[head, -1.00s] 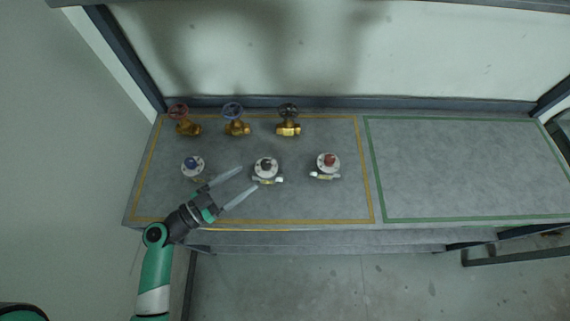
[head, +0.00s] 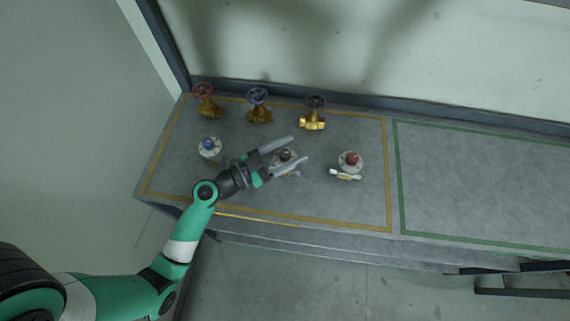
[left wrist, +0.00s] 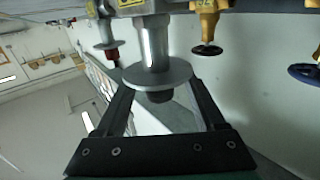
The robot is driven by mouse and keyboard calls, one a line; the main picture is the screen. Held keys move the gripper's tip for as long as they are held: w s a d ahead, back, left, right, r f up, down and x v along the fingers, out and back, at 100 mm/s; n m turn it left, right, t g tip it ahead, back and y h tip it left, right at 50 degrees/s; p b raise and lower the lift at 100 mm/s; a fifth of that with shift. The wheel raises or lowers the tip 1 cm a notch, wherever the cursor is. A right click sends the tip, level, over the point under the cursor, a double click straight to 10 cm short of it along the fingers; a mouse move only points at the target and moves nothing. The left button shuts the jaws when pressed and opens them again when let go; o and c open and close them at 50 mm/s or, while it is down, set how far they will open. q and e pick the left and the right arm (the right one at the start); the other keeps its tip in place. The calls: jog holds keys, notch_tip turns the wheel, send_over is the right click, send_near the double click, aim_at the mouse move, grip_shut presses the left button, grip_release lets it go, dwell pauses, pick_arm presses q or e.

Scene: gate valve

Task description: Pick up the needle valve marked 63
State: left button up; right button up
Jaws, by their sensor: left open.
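The left one has a blue knob (head: 208,146), the middle one a black knob (head: 285,155), and the right one a red knob (head: 350,161). I cannot read a 63 on any of them. My left gripper (head: 299,148) is open, with its fingers on either side of the middle valve, partly hiding it. In the left wrist view, that valve's grey disc and black knob (left wrist: 162,76) sit between the fingers; I cannot tell whether they touch. My right gripper is not in view.
Brass valves with a red (head: 204,90), a blue (head: 258,96) and a black handwheel (head: 315,102) stand in the back row. A yellow line encloses the valves. The green-outlined area (head: 480,185) at right is empty. A wall rises behind the table.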

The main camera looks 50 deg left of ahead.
pick_arm(q)
jog(key=shift+w+d, duration=0.2)
jog(key=shift+w, duration=0.75)
grip_shut()
dwell(0.6)
